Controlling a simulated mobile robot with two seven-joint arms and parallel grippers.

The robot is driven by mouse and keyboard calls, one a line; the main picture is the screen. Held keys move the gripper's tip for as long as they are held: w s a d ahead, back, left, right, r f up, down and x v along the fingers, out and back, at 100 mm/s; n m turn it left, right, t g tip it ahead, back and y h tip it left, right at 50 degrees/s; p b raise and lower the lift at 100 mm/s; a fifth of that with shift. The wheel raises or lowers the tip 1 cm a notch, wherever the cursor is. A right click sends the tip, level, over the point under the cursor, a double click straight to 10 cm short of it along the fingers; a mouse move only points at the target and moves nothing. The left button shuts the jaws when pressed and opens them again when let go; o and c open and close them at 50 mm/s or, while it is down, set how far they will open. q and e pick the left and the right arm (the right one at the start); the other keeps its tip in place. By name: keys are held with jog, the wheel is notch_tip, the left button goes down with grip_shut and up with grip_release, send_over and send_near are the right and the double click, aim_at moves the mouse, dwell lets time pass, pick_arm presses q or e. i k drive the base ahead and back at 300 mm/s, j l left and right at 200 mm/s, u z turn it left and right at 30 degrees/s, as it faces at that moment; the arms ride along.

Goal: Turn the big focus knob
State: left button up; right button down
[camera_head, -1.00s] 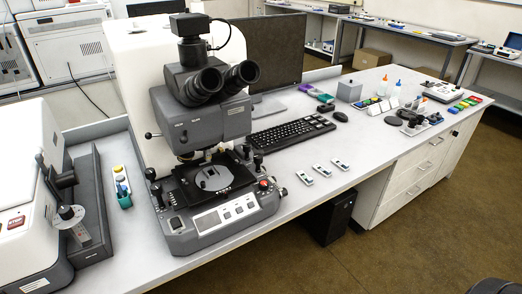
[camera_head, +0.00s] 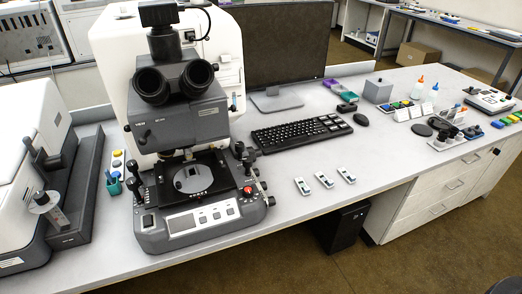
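The infrared microscope (camera_head: 183,115) stands on the bench at left of centre, with a white body, grey head and twin black eyepieces. Its grey base (camera_head: 205,222) has a front control panel. Small dark knobs (camera_head: 263,186) stick out from the right side of the base, and I cannot tell for sure which is the big focus knob. A red-topped knob (camera_head: 247,191) sits on the base's right front corner. Black joystick-like controls (camera_head: 133,173) stand at the left of the stage (camera_head: 193,179). Neither of my grippers is in view.
A keyboard (camera_head: 301,134) and monitor (camera_head: 285,52) stand to the right of the microscope. Several small white devices (camera_head: 324,180) lie on the bench front. A white machine (camera_head: 22,165) stands close on the left.

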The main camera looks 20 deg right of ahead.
aim_at(251, 152)
jog(key=l+u, duration=0.15)
jog(key=l, duration=0.65)
jog(key=l+u, duration=0.15)
jog(key=l, duration=0.65)
jog(key=k+l+u, duration=0.2)
jog(key=l, duration=0.6)
